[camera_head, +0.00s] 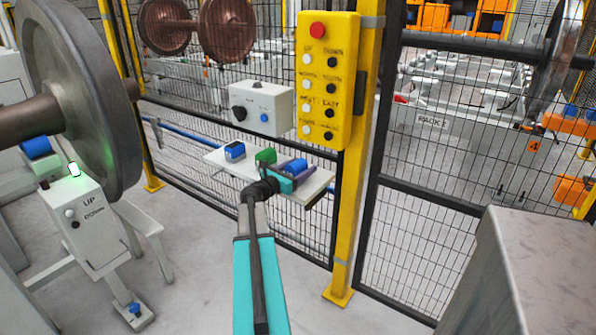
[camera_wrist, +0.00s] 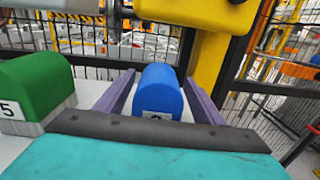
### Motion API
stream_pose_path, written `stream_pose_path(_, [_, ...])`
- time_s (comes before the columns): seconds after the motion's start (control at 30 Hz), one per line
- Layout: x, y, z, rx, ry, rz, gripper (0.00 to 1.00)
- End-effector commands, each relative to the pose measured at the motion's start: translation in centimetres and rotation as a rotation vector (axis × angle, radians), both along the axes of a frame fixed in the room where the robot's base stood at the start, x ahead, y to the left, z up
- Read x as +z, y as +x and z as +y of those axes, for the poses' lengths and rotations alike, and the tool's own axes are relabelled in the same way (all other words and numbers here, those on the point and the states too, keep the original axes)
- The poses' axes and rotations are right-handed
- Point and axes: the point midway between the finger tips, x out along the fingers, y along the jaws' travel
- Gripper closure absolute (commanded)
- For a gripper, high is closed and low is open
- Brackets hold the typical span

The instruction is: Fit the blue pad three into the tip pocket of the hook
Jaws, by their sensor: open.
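A blue pad (camera_head: 295,165) sits at the right part of a small white shelf. In the wrist view the blue pad (camera_wrist: 158,88) stands between the two purple fingers of my gripper (camera_wrist: 158,82). Its white label is partly hidden by the gripper's dark edge, so I cannot read the number. My gripper (camera_head: 296,173) is open around the pad, with a narrow gap showing beside it. Another blue pad (camera_head: 235,151) lies at the shelf's left end. I cannot make out the hook or its tip pocket in either view.
A green pad (camera_head: 265,156), labelled 5 in the wrist view (camera_wrist: 35,90), stands left of the gripper on the shelf (camera_head: 222,163). A mesh fence stands behind. A yellow button box (camera_head: 327,80) and post are close right. A large wheel (camera_head: 85,90) is at left.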

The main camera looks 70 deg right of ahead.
Motion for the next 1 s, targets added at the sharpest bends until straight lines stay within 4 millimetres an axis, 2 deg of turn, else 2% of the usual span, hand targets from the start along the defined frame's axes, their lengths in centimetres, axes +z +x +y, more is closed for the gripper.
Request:
stream_pose_path(0.03, [0.02, -0.20, -0.70, -0.002, 0.000, 0.000, 0.38])
stream_pose_path(0.2, [0.02, -0.54, -1.61, 0.000, 0.000, 0.000, 0.38])
stream_pose_path(0.77, [0.01, -0.54, -1.64, 0.001, 0.000, 0.000, 0.38])
stream_pose_path(0.8, [0.01, -0.52, -1.63, 0.001, 0.000, 0.000, 0.39])
stream_pose_path(0.87, [0.02, -0.52, -1.63, 0.001, 0.000, 0.000, 0.49])
stream_pose_path(1.0, [0.01, -0.52, -1.62, 0.001, 0.000, 0.000, 0.73])
